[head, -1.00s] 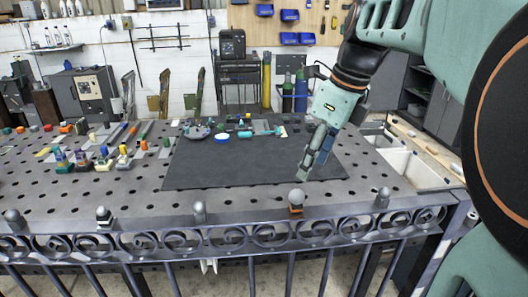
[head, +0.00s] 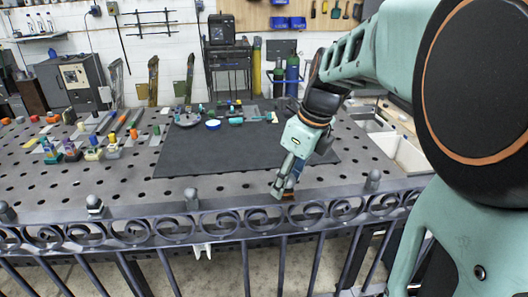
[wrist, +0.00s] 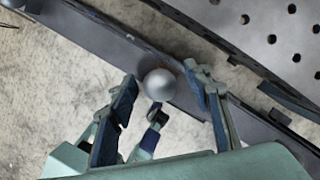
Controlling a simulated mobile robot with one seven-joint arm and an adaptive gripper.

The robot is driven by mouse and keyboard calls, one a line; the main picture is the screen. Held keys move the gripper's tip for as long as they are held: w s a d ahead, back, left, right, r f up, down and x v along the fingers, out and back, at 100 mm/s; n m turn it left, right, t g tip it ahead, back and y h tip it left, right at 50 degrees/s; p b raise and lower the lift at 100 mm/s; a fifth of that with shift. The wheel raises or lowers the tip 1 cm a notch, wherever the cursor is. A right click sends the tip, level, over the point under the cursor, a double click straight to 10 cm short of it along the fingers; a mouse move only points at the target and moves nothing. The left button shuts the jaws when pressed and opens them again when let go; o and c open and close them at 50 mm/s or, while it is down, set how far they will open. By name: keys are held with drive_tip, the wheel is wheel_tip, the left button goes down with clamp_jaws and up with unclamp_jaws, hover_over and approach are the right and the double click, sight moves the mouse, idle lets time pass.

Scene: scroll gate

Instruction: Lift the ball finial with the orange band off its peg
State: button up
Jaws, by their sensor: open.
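The ball finial (wrist: 159,84) shows as a grey ball in the wrist view, seen from above, between my two spread fingers. In the head view my gripper (head: 283,187) covers the ball, and only a bit of orange band (head: 289,197) shows at the gate's top rail. My gripper is open, tilted down over the rail, with a finger on either side of the ball. I cannot tell whether either finger touches it.
The scroll gate (head: 150,229) runs along the table's front edge. Other finials stand on it: a banded one (head: 95,206), a pointed one (head: 192,198) and one at right (head: 373,181). A dark mat (head: 225,155) lies behind, its front part clear.

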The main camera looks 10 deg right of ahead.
clamp_jaws()
idle(0.3)
drive_tip(key=shift+r, duration=0.15)
